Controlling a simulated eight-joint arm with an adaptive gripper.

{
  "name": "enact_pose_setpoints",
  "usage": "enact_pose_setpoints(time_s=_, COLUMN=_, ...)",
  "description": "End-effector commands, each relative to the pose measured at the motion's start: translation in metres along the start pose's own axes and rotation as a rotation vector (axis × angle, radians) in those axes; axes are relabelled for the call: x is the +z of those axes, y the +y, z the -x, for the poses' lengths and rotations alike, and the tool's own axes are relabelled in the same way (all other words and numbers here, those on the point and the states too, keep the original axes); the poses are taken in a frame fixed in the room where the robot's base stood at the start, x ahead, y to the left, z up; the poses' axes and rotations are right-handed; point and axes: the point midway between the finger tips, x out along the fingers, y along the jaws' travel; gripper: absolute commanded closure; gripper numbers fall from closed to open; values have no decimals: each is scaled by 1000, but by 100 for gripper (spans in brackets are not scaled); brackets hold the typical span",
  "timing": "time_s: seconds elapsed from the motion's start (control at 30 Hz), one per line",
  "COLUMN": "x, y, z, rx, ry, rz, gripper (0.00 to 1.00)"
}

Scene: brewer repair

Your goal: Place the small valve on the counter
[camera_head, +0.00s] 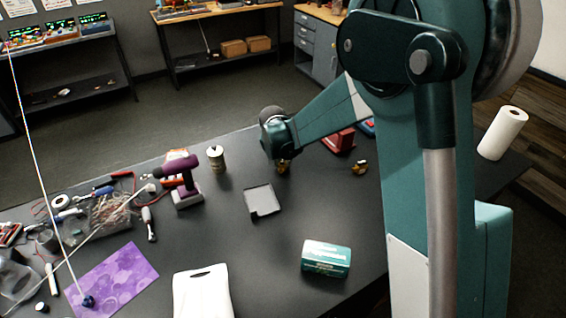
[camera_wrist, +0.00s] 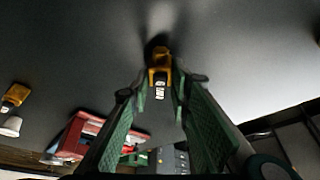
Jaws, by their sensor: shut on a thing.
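A small yellow valve with a pale metal end (camera_wrist: 160,76) sits between the tips of my gripper (camera_wrist: 160,90) in the wrist view. My gripper is shut on it. In the head view my gripper (camera_head: 281,160) points down over the dark counter (camera_head: 315,205), with a bit of the yellow valve (camera_head: 283,170) showing below. A dark shadow lies close to the valve in the wrist view; I cannot tell whether it touches the counter. A second yellow fitting (camera_head: 360,167) lies to the right, and it also shows in the wrist view (camera_wrist: 15,96).
A red object (camera_head: 339,140) stands just beyond. A grey tray (camera_head: 262,200), a can (camera_head: 216,159) and a purple tool (camera_head: 180,172) are to the left. The counter between box and fitting is clear.

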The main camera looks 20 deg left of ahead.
Motion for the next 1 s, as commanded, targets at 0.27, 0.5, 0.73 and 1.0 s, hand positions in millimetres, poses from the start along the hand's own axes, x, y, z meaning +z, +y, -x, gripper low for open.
enact_pose_setpoints(time_s=0.27, x=2, y=0, z=-6, rx=0, ry=0, rz=0, gripper=94)
enact_pose_setpoints(time_s=0.5, x=3, y=0, z=-8, rx=0, ry=0, rz=0, gripper=94)
enact_pose_setpoints(time_s=0.73, x=3, y=0, z=-8, rx=0, ry=0, rz=0, gripper=65)
enact_pose_setpoints(time_s=1.0, x=3, y=0, z=-8, rx=0, ry=0, rz=0, gripper=65)
